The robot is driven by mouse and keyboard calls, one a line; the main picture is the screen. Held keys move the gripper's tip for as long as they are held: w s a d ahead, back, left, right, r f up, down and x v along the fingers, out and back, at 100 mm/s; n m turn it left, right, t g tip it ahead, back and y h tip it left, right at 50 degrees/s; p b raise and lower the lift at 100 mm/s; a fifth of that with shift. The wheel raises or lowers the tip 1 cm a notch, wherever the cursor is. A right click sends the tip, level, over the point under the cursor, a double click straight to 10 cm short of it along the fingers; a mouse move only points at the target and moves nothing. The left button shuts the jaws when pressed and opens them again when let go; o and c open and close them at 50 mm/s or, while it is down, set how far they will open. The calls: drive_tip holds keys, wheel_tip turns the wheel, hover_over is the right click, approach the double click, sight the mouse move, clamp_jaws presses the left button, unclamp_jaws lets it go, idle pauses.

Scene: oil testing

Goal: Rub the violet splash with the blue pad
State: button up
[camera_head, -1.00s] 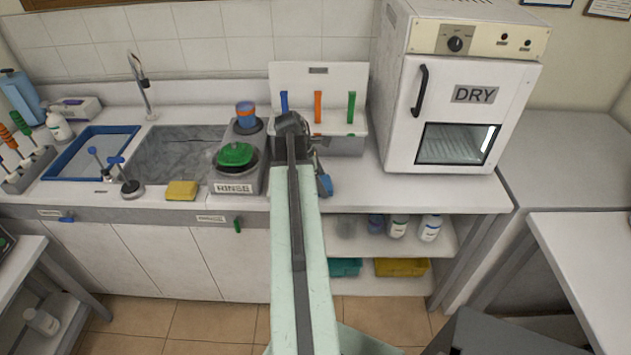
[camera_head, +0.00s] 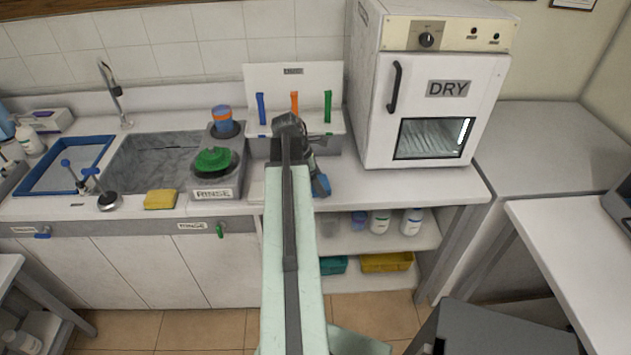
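My arm reaches forward over the counter. My gripper (camera_head: 318,172) is at its end, small and partly hidden behind the dark wrist. A blue piece (camera_head: 321,185), which looks like the blue pad, sits at the fingertips and moves with the arm, so the gripper appears shut on it. It is over the front part of the white counter (camera_head: 400,185), right of the rinse stand; I cannot tell whether it touches the surface. I see no violet splash in this view; the arm hides part of the counter.
A DRY oven (camera_head: 432,95) stands right of the arm. A rack (camera_head: 293,75) with blue, orange and green strips is behind the wrist. Left are the rinse stand (camera_head: 214,195), a yellow sponge (camera_head: 160,199) and the sink (camera_head: 155,165). Bottles (camera_head: 411,222) stand on the shelf below.

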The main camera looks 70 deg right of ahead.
drive_tip(key=shift+r, duration=0.1)
wheel_tip(320, 180, up, 6)
drive_tip(key=p, duration=0.6)
wheel_tip(320, 180, up, 3)
drive_tip(key=p, duration=0.3)
drive_tip(key=shift+f, duration=0.2)
wheel_tip(320, 180, down, 3)
drive_tip(key=b, duration=0.3)
drive_tip(key=shift+r, duration=0.15)
drive_tip(key=shift+r+p, duration=0.2)
drive_tip(key=shift+p, duration=0.1)
